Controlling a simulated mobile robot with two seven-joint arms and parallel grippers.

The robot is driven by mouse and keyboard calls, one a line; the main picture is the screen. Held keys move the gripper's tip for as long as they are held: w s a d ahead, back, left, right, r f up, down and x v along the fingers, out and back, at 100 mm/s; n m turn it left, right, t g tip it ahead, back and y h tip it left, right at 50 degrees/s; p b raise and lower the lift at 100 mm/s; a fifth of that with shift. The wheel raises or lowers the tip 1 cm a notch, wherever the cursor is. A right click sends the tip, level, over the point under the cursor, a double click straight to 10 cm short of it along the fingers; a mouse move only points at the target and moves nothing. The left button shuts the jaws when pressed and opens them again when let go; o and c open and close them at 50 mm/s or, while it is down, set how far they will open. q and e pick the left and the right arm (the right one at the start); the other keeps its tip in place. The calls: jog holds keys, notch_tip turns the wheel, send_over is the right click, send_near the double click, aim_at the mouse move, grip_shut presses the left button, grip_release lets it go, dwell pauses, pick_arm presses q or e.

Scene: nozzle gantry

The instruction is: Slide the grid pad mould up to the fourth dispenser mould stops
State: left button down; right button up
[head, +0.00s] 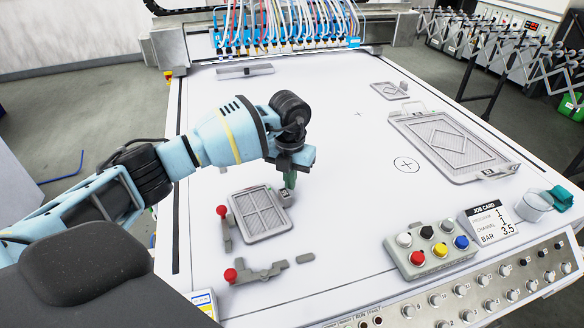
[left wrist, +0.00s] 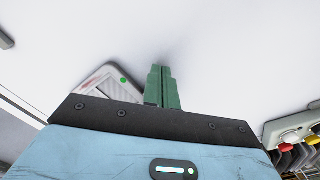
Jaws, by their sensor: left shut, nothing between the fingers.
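The grid pad mould (head: 260,214) is a grey framed plate with a grid face, lying flat on the white table; part of it shows in the left wrist view (left wrist: 101,88). Two grey stops with red knobs lie near it: one (head: 226,236) close to its left edge, one (head: 262,273) below it with a visible gap. My left gripper (head: 290,182) has green fingers, shut and empty, pointing down at the mould's upper right corner, by a small grey block. In the left wrist view the fingers (left wrist: 163,86) are beside the mould; contact is unclear. My right gripper is not in view.
A button box (head: 432,248) and a job card (head: 488,222) are at the front right. A larger framed mould (head: 455,143) lies at right, a small plate (head: 390,91) behind it. The hose gantry (head: 285,30) spans the back. The table's middle is clear.

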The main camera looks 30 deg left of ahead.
aim_at(284, 189)
pick_arm(q)
jog(key=shift+s+d, duration=0.1)
jog(key=shift+s, duration=0.5)
jog(key=shift+s+d+r+p, duration=0.2)
jog(key=shift+s+p, duration=0.6)
jog(key=shift+p, duration=0.05)
jog(key=shift+s+f, duration=0.1)
jog(key=shift+s, duration=0.1)
jog(key=shift+s+f, duration=0.1)
jog(key=shift+f, duration=0.15)
jog(key=shift+a, duration=0.1)
